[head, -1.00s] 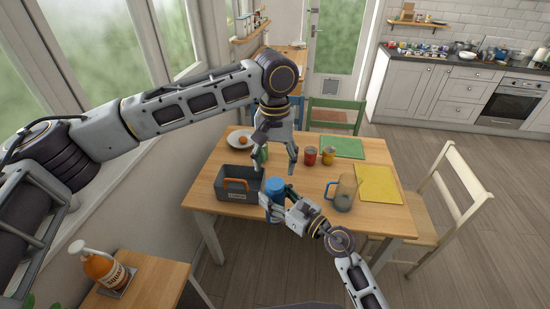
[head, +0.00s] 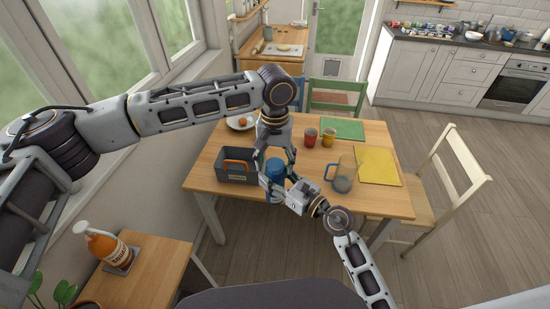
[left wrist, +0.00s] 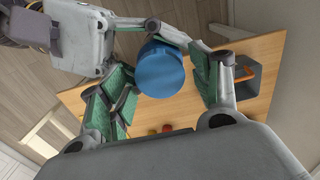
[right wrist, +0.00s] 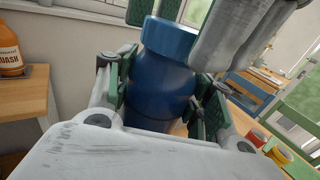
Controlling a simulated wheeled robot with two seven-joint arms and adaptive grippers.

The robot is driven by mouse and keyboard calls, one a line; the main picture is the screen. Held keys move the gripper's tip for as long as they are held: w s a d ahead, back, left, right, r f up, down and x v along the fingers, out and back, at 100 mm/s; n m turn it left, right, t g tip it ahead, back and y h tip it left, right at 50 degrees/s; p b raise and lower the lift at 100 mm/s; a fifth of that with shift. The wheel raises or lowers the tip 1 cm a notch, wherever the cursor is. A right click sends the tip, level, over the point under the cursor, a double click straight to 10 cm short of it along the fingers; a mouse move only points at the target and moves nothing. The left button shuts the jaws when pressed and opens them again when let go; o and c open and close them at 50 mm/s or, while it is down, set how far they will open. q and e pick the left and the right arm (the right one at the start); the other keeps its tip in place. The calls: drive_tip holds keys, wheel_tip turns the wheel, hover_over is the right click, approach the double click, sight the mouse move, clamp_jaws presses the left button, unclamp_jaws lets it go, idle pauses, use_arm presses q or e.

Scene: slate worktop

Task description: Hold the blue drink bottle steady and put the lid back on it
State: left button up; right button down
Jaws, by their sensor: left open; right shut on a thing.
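The blue drink bottle (right wrist: 160,85) stands upright between the fingers of my right gripper (right wrist: 168,98), which is shut on its body. Its lighter blue lid (right wrist: 170,36) sits on top of it; I cannot tell how tightly. The lid also fills the middle of the left wrist view (left wrist: 160,70) and shows in the head view (head: 275,166). My left gripper (head: 276,156) is open above the bottle, its fingers on either side of the lid. Touching is not clear. The bottle's base is hidden by my right gripper.
A grey caddy with an orange handle (head: 236,176) stands close left of the bottle. A clear jug (head: 343,175) is to the right, with a red jar (head: 310,138) and a yellow jar (head: 329,138) behind.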

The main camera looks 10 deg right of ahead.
use_arm(q)
drive_tip(key=c, duration=1.1)
drive_tip(key=shift+o, duration=0.2)
drive_tip(key=shift+m, duration=2.8)
drive_tip(key=m, duration=0.6)
drive_tip(key=o, duration=1.1)
drive_tip(key=shift+r, duration=2.25)
